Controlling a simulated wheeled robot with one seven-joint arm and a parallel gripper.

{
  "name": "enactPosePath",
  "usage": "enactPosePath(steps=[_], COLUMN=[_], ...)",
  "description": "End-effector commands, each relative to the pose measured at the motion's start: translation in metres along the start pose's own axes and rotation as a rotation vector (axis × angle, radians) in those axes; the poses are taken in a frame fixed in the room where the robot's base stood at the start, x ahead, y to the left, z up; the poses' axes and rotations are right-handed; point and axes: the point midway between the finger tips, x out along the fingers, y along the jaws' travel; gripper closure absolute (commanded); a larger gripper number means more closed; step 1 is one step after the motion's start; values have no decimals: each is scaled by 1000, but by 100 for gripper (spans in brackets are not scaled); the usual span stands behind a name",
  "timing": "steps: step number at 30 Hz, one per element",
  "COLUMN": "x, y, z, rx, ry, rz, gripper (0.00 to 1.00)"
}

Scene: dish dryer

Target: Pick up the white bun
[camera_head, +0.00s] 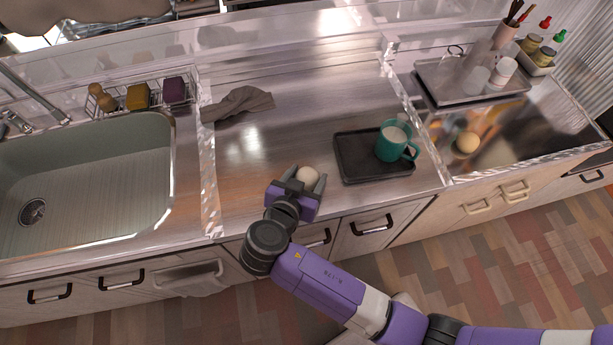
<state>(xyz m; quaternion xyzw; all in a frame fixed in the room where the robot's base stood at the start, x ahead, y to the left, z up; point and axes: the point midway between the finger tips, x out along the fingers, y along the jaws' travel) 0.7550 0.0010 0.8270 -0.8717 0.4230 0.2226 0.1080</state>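The white bun (308,175) is a small, pale round thing at the front of the steel counter, left of the dark tray. My gripper (307,173) reaches in from the front, low over the counter. Its two fingers stand apart, with the bun between or just beyond their tips. The gap looks wider than the bun, and I see no clear grip on it. The near side of the bun is partly hidden by the gripper.
A dark tray (357,170) with a teal mug (391,143) stands close right of my gripper. A grey cloth (240,103) lies at the back left. The sink (85,190) is at far left. A tray (431,88) with jars stands back right. The middle counter is clear.

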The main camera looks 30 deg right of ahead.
Motion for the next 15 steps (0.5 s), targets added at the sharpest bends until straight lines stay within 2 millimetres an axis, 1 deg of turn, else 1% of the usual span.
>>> enactPosePath(steps=[2,10,15], x=[0,-1,-7], y=[0,0,-1], z=[0,-2,-12], rx=[0,0,3], ry=[0,0,1], rz=[0,-1,-1], gripper=[83,83,83])
